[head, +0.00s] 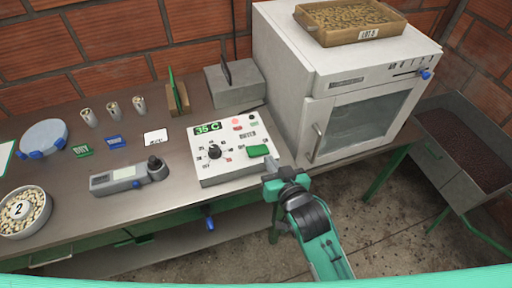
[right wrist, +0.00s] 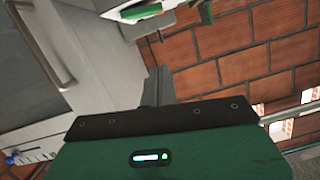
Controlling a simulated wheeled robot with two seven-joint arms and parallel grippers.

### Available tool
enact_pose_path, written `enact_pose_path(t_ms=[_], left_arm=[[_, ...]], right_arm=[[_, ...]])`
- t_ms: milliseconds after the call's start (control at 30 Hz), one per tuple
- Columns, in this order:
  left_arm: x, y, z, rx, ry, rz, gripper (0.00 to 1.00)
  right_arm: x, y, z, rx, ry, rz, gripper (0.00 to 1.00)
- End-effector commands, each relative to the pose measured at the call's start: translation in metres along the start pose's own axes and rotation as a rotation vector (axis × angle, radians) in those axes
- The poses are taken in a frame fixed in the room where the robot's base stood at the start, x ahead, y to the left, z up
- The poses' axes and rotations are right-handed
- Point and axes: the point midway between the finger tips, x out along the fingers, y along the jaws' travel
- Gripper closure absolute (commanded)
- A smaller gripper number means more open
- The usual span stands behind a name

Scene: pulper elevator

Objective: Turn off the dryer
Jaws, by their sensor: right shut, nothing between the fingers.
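The white dryer cabinet (head: 300,75) stands at the right end of the bench, with a glass door (head: 365,122), a vertical handle and a blue knob (head: 426,74) on its upper front. A white control box (head: 222,172) sits left of it, with a "35 C" display (head: 208,128), a black dial (head: 214,152) and a green switch-like piece (head: 258,150) at its lower right. My right gripper (head: 271,165) is shut and empty beside that corner; I cannot tell whether it touches. Its closed fingers also show in the right wrist view (right wrist: 156,86). My left gripper is out of view.
A wooden tray of beans (head: 335,38) rests on the dryer. A grey block (head: 235,92) stands behind the control box. A grey handheld meter (head: 125,178), several small cups and a bowl marked 2 (head: 22,222) are on the left. A dark bin (head: 430,155) stands at right.

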Motion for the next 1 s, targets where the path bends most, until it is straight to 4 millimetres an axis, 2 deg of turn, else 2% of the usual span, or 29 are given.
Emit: enact_pose_path(t_ms=[333, 467, 1000], left_arm=[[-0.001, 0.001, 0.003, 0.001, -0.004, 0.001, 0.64], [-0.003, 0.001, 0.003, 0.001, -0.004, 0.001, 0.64], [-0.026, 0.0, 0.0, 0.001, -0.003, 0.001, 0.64]], right_arm=[[0.001, 0.0, -0.001, 0.0, 0.001, 0.0, 1.0], [0.009, 0.0, -0.002, -0.001, 0.001, 0.0, 1.0], [0.101, -0.001, -0.003, -0.002, 0.0, 0.0, 1.0]])
